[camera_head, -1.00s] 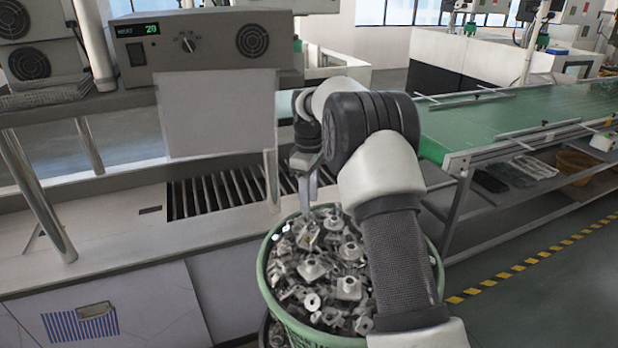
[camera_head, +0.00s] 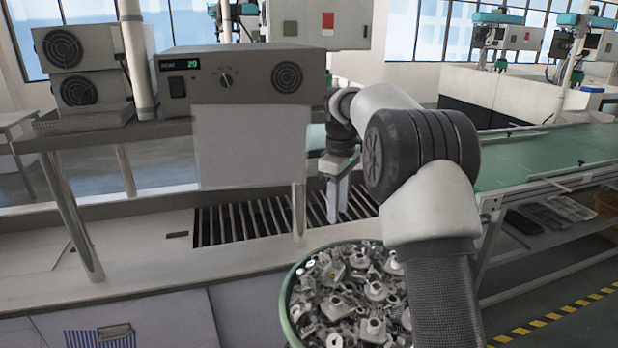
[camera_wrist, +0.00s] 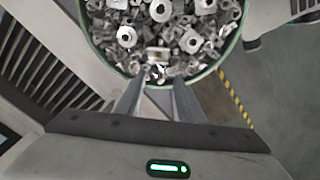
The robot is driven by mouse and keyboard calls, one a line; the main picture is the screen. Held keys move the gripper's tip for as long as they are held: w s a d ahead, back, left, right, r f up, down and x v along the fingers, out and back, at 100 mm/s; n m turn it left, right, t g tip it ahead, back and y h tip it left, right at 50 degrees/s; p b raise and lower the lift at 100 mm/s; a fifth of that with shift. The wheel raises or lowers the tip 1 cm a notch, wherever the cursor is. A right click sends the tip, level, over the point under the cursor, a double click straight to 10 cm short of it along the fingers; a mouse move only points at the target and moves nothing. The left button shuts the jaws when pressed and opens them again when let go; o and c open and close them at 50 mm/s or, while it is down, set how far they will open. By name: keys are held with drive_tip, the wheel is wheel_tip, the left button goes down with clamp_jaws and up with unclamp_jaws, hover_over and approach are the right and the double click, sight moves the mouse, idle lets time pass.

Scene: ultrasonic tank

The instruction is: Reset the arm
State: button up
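My gripper (camera_head: 338,205) hangs from the bent arm, beyond the far rim of the green basket in the head view, in front of the dark slatted opening. In the wrist view, my gripper's two fingers (camera_wrist: 161,78) stand apart and point toward the basket. No part is clearly held between them. The green basket (camera_head: 287,300) is full of loose grey metal parts (camera_head: 345,290); its right side is hidden behind my arm. The basket rim (camera_wrist: 105,57) and the metal parts (camera_wrist: 160,30) also show in the wrist view.
A heater control box (camera_head: 240,75) with a green display stands on the shelf above the white bench (camera_head: 130,245). Slats (camera_head: 245,222) line the bench opening. A green conveyor (camera_head: 545,155) runs at right. Floor is free beside the striped line (camera_head: 545,320).

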drive_tip(key=s+r+m+t, duration=0.1)
drive_tip(key=s+r+m, duration=0.2)
drive_tip(key=s+r, duration=0.4)
drive_tip(key=s+r+m+t, duration=0.2)
drive_tip(key=s+r, duration=0.3)
drive_tip(key=s, duration=0.5)
drive_tip(key=s+f+m+t, duration=0.1)
drive_tip(key=s+f+m, duration=0.1)
drive_tip(key=s, duration=0.7)
drive_tip(key=s+f+m+t, duration=0.1)
drive_tip(key=s+f+m, duration=0.2)
drive_tip(key=s, duration=0.7)
drive_tip(key=shift+s+f+m+p, duration=0.15)
drive_tip(key=shift+s+m+p, duration=0.15)
drive_tip(key=shift+m, duration=0.1)
drive_tip(key=shift+c, duration=0.5)
